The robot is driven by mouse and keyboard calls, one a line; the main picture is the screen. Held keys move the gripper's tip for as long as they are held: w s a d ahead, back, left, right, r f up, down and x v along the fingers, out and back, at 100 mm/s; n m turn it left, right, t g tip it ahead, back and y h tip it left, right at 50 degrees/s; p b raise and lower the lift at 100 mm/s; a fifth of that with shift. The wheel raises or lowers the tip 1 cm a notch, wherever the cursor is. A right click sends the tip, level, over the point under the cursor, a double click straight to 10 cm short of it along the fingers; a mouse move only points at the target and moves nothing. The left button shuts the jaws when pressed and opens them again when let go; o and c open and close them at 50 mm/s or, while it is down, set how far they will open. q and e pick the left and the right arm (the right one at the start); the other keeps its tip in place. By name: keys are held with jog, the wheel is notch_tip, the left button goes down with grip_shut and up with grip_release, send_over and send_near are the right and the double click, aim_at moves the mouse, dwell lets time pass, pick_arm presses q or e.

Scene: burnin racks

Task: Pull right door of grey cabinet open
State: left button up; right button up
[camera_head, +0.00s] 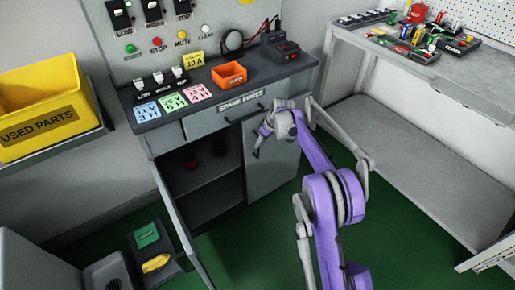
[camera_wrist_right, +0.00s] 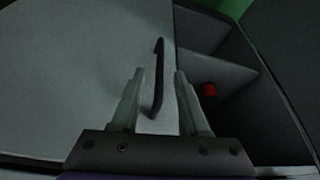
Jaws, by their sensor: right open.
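The grey cabinet (camera_head: 168,142) stands at the back with its left door (camera_head: 184,232) swung open and its right door (camera_head: 270,172) closed. The right door has a dark vertical handle (camera_head: 257,143) near its inner edge. My right gripper (camera_head: 263,134) is in front of that door at the handle. In the right wrist view my gripper (camera_wrist_right: 158,75) is open, and the dark handle (camera_wrist_right: 159,78) lies between its two fingers against the pale right door (camera_wrist_right: 75,65). Contact with the fingers cannot be told. My left gripper is not in view.
The open left half shows a shelf (camera_head: 205,170) and red items. The cabinet top holds an orange bin (camera_head: 229,75) and coloured cards. A yellow bin (camera_head: 40,105) is at left. A workbench (camera_head: 440,78) stands at right. Green floor (camera_head: 250,235) is clear before the cabinet.

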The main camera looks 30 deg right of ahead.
jog(key=b, duration=0.1)
send_over(258, 156)
jog(key=f, duration=0.5)
jog(key=shift+w+d+f, duration=0.1)
jog(key=shift+w+d, duration=0.05)
jog(key=shift+w, duration=0.1)
grip_shut()
dwell(1.0)
